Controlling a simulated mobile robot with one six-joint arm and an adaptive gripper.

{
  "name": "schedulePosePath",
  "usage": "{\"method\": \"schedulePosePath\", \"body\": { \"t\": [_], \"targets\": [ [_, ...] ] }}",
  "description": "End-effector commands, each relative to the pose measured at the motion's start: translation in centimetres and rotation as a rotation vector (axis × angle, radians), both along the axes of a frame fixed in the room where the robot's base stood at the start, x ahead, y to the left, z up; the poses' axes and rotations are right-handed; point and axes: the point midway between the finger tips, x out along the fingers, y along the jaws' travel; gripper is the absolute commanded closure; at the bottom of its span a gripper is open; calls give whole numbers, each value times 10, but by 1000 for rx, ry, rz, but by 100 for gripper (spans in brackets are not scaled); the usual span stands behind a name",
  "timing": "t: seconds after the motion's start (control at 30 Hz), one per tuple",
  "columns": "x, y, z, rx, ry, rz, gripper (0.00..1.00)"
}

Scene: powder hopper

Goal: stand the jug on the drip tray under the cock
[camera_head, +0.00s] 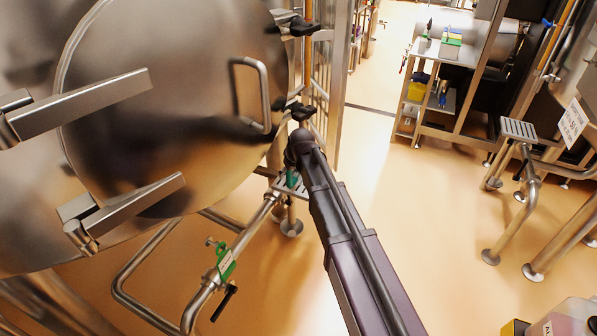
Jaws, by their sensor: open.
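I cannot make out a jug in this view. My dark arm reaches up from the bottom centre to a rounded joint beside the big steel vessel. My gripper does not show; the end of the arm is hidden beyond that joint. A small slatted metal plate (283,187) lies low behind the arm, partly covered by it; I cannot tell whether it is the drip tray. A pipe valve with a green tag (225,262) and a black handle (224,303) sits on the steel pipe at the lower left. I cannot tell whether this is the cock.
A round steel vessel door (175,95) with hinge arms fills the left. A slatted step (519,130) stands on pipe legs at the right. A trolley (440,60) with small items stands at the back. A labelled container (568,318) is at the lower right corner. The middle floor is clear.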

Motion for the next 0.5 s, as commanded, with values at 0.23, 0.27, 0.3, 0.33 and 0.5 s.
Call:
{"method": "schedulePosePath", "body": {
  "t": [0.23,0.27,0.3,0.33,0.5],
  "targets": [
    [5,4,-17,0,0,0,29],
    [6,4,-17,0,0,0,29],
    [6,4,-18,0,0,0,29],
    [6,4,-18,0,0,0,29],
    [6,4,-17,0,0,0,29]
  ]
}}
